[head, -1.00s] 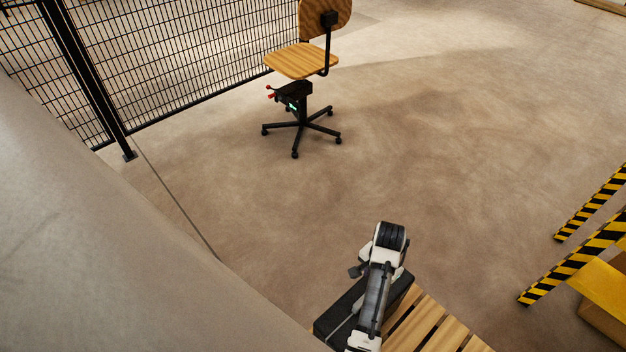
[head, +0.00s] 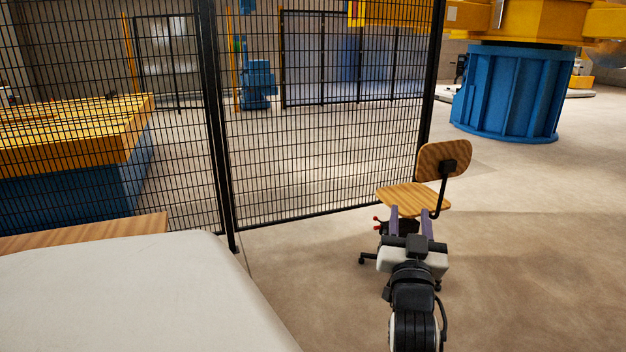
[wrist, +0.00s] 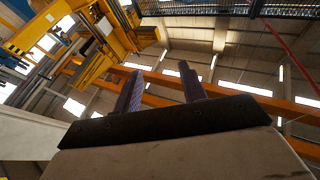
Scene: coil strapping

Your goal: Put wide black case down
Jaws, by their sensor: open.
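The wide black case does not show in either view now. My gripper (head: 411,213) is raised in the lower right of the head view, in front of the office chair. Its two purple-grey fingers stand apart with nothing between them. In the wrist view my gripper (wrist: 160,80) is open and empty, pointing up toward the roof beams.
A wooden-seated swivel chair (head: 408,196) stands on the floor behind my gripper. A black mesh fence (head: 320,130) crosses the back. A blue machine base (head: 512,95) stands at the upper right. Open floor (head: 545,250) lies to the right.

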